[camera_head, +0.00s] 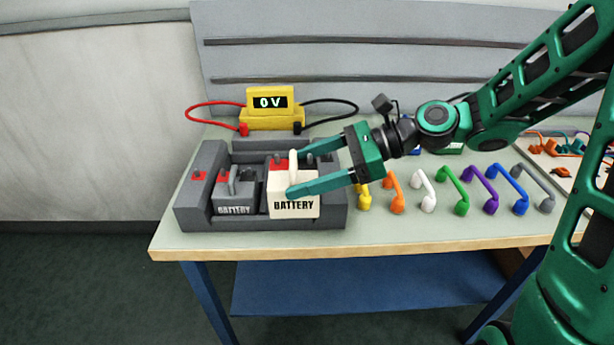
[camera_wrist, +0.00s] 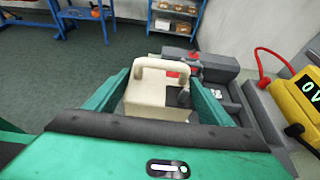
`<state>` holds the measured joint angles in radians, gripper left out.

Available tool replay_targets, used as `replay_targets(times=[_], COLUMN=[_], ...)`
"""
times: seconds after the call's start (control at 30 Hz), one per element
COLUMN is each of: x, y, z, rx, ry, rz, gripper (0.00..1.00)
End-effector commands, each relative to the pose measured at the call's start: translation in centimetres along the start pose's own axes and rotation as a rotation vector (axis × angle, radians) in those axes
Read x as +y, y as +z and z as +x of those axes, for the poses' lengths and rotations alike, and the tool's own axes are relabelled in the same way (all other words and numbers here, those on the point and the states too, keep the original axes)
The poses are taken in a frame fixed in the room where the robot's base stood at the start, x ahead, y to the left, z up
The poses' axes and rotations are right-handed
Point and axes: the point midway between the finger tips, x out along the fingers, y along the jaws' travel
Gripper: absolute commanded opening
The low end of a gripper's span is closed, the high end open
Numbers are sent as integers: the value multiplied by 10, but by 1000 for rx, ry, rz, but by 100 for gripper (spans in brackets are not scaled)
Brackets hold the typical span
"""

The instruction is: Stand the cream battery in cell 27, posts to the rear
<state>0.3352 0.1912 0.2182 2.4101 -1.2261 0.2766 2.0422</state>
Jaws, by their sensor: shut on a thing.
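The cream battery (camera_head: 293,207), with a red post, a dark post and a cream carry handle, is upright over the right part of the grey tray (camera_head: 190,220). Its lower front edge overlaps the tray's front wall in the head view, so it appears raised rather than seated. My gripper (camera_head: 292,173) is shut on it, one finger on each side. The wrist view shows the cream battery (camera_wrist: 155,97) between the fingers, handle upright. A grey battery (camera_head: 236,192) sits in the tray to its left. I can read no cell number; the cell floor under the cream battery is hidden.
A yellow meter (camera_head: 270,112) reading 0 V stands behind the tray, with red and black leads. Several coloured handle-shaped links (camera_head: 424,190) stand in a row to the right. The table's front edge (camera_head: 300,246) is close to the tray.

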Motion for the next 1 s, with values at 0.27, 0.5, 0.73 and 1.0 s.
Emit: replay_targets(times=[0.27,0.5,0.73,1.0], x=[-37,-69,-84,-84], y=[-16,-33,-41,-55], z=[19,30,34,40], rx=[-4,-5,-4,-4], ry=[13,14,13,15], rz=[-7,-8,-9,-6], gripper=[12,12,12,12])
